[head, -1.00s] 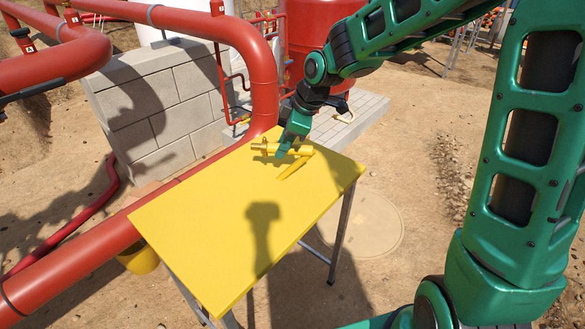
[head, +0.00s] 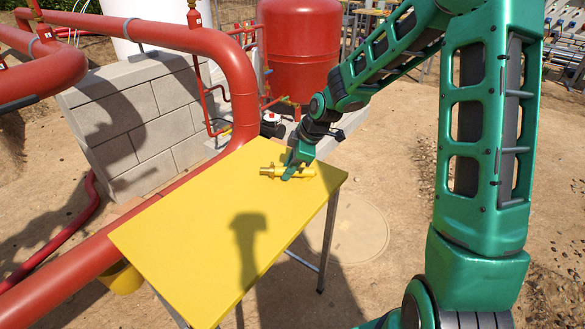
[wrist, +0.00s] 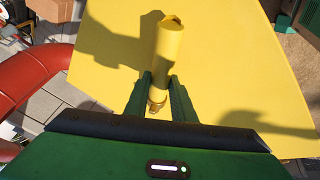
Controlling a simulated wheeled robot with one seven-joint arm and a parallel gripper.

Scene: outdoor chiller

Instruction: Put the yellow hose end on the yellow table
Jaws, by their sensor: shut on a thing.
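The yellow hose end (head: 306,172) is a short cylinder with a narrower brass-coloured part at one end. It is at the far right part of the yellow table (head: 190,225). My gripper (head: 290,172) is shut on it, with the green fingers on either side of its narrower end in the wrist view (wrist: 158,92). The hose end (wrist: 168,50) lies over the table top (wrist: 225,60) there, and its shadow falls to the left. Whether it touches the table I cannot tell. My fingers hide part of it.
Red pipes (head: 225,55) run behind and along the left side of the table. A grey block wall (head: 140,125) and a red tank (head: 300,50) stand behind. A yellow bucket (head: 122,278) is below the table's left edge. The rest of the table top is clear.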

